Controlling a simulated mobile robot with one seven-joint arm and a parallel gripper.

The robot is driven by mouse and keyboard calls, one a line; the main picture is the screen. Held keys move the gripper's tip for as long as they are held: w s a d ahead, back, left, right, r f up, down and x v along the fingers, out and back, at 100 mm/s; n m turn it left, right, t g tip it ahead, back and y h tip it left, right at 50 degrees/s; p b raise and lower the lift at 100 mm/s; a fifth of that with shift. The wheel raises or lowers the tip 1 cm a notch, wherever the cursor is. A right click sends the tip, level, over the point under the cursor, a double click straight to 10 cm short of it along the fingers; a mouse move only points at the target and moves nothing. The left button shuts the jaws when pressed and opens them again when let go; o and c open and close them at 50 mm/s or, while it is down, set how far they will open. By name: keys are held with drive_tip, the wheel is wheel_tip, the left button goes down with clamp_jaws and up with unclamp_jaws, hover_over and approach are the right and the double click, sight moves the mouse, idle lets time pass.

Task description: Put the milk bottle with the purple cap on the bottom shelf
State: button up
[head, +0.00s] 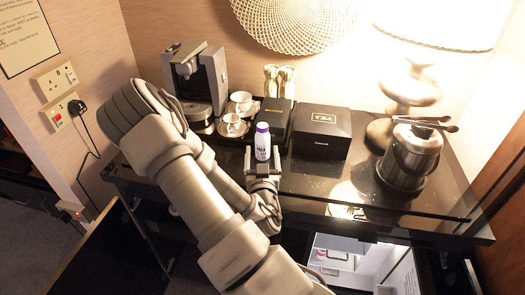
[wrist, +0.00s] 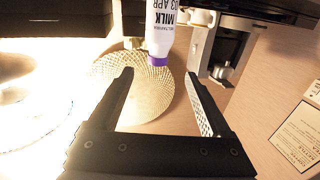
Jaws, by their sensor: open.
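The milk bottle (head: 262,142) is small and white with a purple cap. It stands upright on the dark counter, in front of a black box. In the wrist view the bottle (wrist: 166,28) shows upside down at the top, its cap pointing into the gap between the fingers. My gripper (head: 262,167) is open at the bottle in the head view; its fingers also show apart and empty in the wrist view (wrist: 160,77). I cannot tell whether they touch the bottle. Below the counter, a lit open minibar fridge (head: 345,262) shows white shelving; its bottom shelf is not clearly visible.
A coffee machine (head: 196,82) and cups (head: 233,124) stand left of the bottle. A black tea box (head: 321,133), a metal ice bucket (head: 411,158) and a lamp (head: 408,85) stand to the right. The counter's front edge (head: 400,228) overhangs the fridge.

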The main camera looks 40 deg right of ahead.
sight(263, 133)
drive_tip(key=b+x, duration=0.2)
drive_tip(key=x, duration=0.3)
drive_tip(key=shift+d, duration=0.2)
drive_tip(key=shift+p+x, duration=0.35)
drive_tip(key=shift+x, duration=2.7)
drive_tip(key=shift+r, duration=0.15)
clamp_jaws()
